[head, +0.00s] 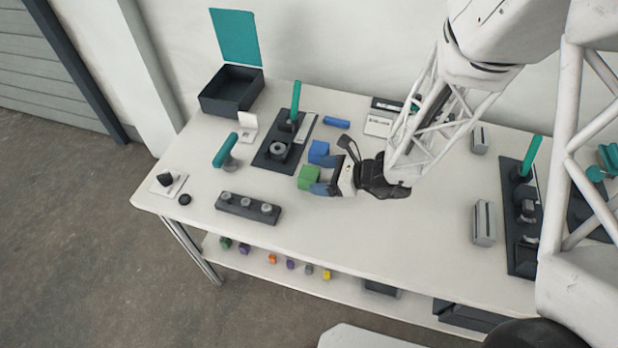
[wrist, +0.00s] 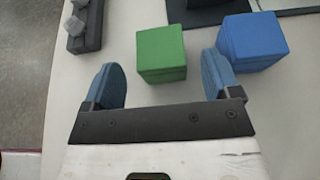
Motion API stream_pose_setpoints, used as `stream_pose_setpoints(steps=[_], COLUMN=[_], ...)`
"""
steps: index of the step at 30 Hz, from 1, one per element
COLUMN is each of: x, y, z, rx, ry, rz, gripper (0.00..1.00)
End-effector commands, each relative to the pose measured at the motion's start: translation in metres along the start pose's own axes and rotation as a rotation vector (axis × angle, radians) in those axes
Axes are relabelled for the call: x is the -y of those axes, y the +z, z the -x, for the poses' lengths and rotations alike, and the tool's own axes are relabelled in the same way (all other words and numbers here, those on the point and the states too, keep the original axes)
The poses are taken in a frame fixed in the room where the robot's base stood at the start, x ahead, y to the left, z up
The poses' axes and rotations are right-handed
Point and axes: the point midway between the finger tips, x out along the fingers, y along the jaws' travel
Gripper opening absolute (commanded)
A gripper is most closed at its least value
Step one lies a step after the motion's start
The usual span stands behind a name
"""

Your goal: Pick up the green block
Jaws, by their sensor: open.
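The green block (wrist: 161,54) sits on the white table ahead of my open gripper (wrist: 160,85) in the wrist view. It lies between the lines of the two blue fingertips, closer to the right one, and looks just beyond them. In the head view the green block (head: 309,177) is left of my gripper (head: 328,175), whose near finger shows close beside it. I cannot tell whether they touch. Nothing is held.
A blue block (wrist: 251,41) stands close to the right of the green one, near the right finger. A dark fixture base (head: 275,160) is behind it. A dark rail with several knobs (head: 232,204) lies to the left. The table front is clear.

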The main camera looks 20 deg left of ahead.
Motion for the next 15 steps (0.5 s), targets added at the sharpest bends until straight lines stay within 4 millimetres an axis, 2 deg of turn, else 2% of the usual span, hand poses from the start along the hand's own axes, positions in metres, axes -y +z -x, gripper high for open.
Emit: stream_pose_setpoints(steps=[8,15], x=[0.0,0.001], y=[0.0,0.0], z=[-0.011,-0.033], rx=[0.0,-0.001], ry=[0.002,0.003], rz=[0.0,0.001], gripper=[0.83,0.83])
